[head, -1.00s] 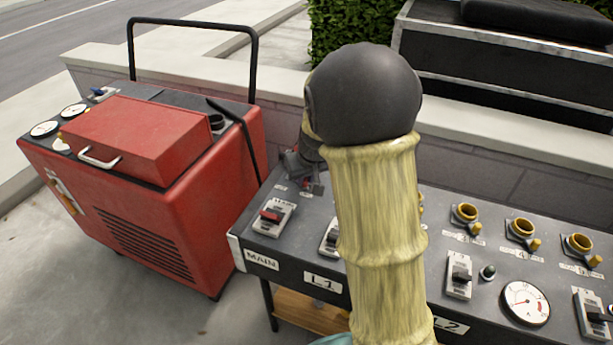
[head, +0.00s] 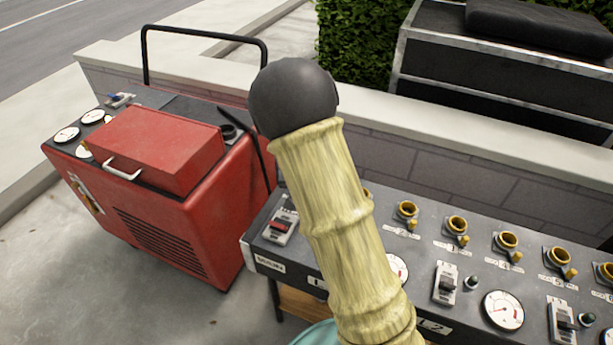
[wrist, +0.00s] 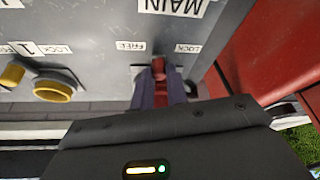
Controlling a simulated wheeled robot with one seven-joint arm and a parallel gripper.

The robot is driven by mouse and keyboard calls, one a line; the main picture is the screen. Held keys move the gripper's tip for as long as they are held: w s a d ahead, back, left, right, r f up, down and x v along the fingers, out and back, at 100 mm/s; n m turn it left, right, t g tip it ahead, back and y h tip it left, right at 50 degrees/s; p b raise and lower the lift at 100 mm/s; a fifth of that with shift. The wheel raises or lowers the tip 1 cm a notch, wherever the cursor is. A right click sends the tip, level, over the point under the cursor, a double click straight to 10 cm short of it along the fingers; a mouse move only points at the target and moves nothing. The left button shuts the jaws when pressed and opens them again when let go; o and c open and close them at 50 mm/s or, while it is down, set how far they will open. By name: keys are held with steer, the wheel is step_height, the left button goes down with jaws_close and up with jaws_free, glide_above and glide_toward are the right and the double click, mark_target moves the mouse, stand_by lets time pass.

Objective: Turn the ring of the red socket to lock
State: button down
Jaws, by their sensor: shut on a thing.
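In the wrist view, which looks at the panel upside down, my gripper (wrist: 160,84) is shut on a red part (wrist: 158,67) of the red socket. A FREE label (wrist: 130,46) is to the left of the fingers and a LOCK label (wrist: 188,48) to the right. The red part shows between these two labels. The fingers cover most of the socket, so the ring's exact angle cannot be told. In the head view my own arm hides the gripper and red socket.
The grey panel (head: 377,213) has several yellow sockets (head: 457,224), switches and gauges (head: 503,310). A red wheeled machine (head: 190,225) stands close to its left end. A low wall (head: 440,165) runs behind. A yellow socket (wrist: 52,90) is left of my gripper in the wrist view.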

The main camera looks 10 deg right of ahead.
steer(key=m+p, duration=0.1)
steer(key=p, duration=0.1)
steer(key=w+a+m+h+p, duration=0.1)
steer(key=p, duration=0.2)
steer(key=m+p, duration=0.1)
steer(key=p, duration=0.2)
steer(key=shift+w+a+r+m, duration=0.2)
steer(key=shift+a+r+m, duration=0.1)
steer(key=shift+r, duration=0.05)
steer(key=m+p, duration=0.1)
steer(key=h+p, duration=0.1)
steer(key=p, duration=0.1)
steer(key=shift+w+a+f+m+g, duration=0.25)
steer(key=shift+w+m+g, duration=0.15)
steer(key=shift+f, duration=0.1)
steer(key=c, duration=1.4)
jaws_free()
steer(key=p+v, duration=0.2)
steer(key=v, duration=1.5)
steer(key=shift+r, duration=0.25)
